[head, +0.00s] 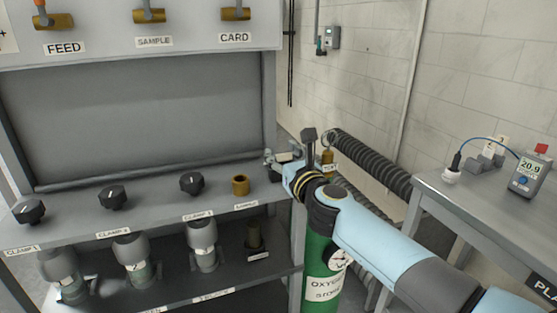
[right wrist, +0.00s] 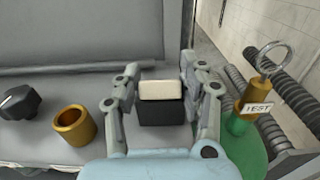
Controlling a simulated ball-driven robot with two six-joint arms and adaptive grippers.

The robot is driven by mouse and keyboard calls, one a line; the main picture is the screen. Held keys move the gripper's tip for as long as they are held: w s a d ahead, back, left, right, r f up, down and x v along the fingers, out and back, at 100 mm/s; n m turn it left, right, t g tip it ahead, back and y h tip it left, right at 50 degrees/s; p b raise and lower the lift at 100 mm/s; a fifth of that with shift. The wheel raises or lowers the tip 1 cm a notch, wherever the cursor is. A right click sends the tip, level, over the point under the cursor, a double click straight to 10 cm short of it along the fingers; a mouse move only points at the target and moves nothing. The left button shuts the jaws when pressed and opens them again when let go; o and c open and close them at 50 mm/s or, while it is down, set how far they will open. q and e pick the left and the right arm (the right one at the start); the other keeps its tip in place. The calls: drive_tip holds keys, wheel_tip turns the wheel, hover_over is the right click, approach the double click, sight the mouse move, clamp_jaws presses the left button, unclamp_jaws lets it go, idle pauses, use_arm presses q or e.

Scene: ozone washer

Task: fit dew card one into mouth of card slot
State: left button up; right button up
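A pale cream block, which I take for dew card one (right wrist: 161,90), sits between the fingertips of my right gripper (right wrist: 162,82) in the right wrist view. The fingertips meet its two sides, so the gripper looks shut on it. A black block (right wrist: 161,112) shows directly below the pale part. I cannot tell whether it is the card's lower part or the card slot. In the head view my right gripper (head: 284,160) is at the right end of the grey ledge, and the card is too small to make out. The slot's mouth is not clearly visible. My left gripper is out of view.
A brass ring (right wrist: 75,125) stands on the ledge (head: 150,205) left of the gripper, with black clamp knobs (head: 192,183) further left. A green oxygen cylinder (head: 320,255) and ribbed hose (head: 370,160) are close on the right. A bench (head: 440,195) holds a meter (head: 527,174).

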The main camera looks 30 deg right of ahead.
drive_tip(key=c, duration=0.5)
drive_tip(key=shift+c, duration=0.2)
